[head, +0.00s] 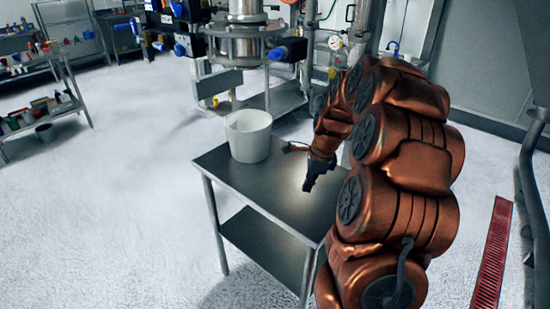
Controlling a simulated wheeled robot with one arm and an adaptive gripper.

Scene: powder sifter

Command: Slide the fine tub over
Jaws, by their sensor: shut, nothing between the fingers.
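A white tub (249,136) stands upright on a metal table (222,167), near its far left edge. Nothing in the picture marks it as the fine tub, but it is the only tub on the table. My gripper (308,187) points down over the right part of the tabletop, to the right of the tub and apart from it. It is small and dark in this view, and it looks shut and empty. My arm reaches in from the right and hides the table's right side.
Steel sifter equipment (243,45) with pipes and valves stands behind the table. A small reddish item lies near the table's back edge, partly beside my arm. Shelves (45,115) with bottles stand at the far left. The floor (110,200) left of the table is clear.

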